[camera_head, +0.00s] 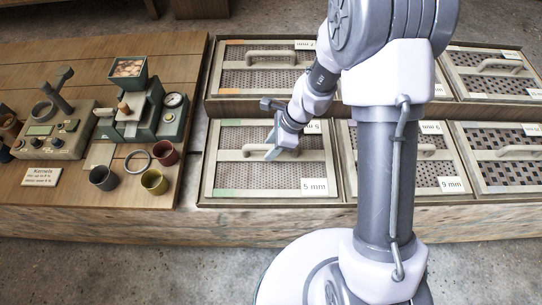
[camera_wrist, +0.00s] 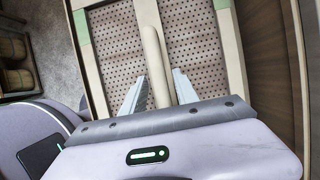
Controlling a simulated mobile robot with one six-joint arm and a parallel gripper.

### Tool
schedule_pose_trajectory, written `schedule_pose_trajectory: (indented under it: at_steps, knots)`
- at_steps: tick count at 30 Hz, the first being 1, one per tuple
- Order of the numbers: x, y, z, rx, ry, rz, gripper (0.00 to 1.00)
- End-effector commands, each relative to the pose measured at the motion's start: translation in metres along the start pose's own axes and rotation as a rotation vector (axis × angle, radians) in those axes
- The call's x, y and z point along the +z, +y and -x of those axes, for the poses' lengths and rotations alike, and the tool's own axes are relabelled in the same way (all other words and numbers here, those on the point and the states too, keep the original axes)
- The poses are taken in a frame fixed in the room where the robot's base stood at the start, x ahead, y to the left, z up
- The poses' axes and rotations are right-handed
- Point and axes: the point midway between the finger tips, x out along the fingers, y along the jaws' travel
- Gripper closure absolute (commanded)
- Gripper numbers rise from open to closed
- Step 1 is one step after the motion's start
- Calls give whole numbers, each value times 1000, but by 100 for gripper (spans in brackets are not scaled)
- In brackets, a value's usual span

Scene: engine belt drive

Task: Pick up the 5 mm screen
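The 5 mm screen (camera_head: 255,176) is a framed perforated panel with a pale bar handle (camera_head: 256,149) and a white "5 mm" label (camera_head: 314,187). It lies in the front row, left slot of the wooden rack. My gripper (camera_head: 276,140) is over the right part of its handle. In the wrist view, my gripper (camera_wrist: 160,88) has its two fingers apart, one on each side of the handle (camera_wrist: 153,50), with a gap showing on both sides. The handle's near end is hidden behind the gripper body.
Other screens lie close by, including a 9 mm screen (camera_head: 452,185) to the right and another screen (camera_head: 262,80) behind. My arm hides part of the rack. At left, a wooden board (camera_head: 60,60) holds a grinder (camera_head: 140,110), several cups and a "Kernels" sign (camera_head: 42,176).

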Motion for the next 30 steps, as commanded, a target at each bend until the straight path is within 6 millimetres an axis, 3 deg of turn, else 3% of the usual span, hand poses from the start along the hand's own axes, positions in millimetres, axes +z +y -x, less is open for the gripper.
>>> schedule_pose_trajectory:
  at_steps: [1, 5, 30]
  knots:
    - [0, 0, 0, 0, 0, 0, 76]
    - [0, 0, 0, 0, 0, 0, 100]
    - [0, 0, 0, 0, 0, 0, 100]
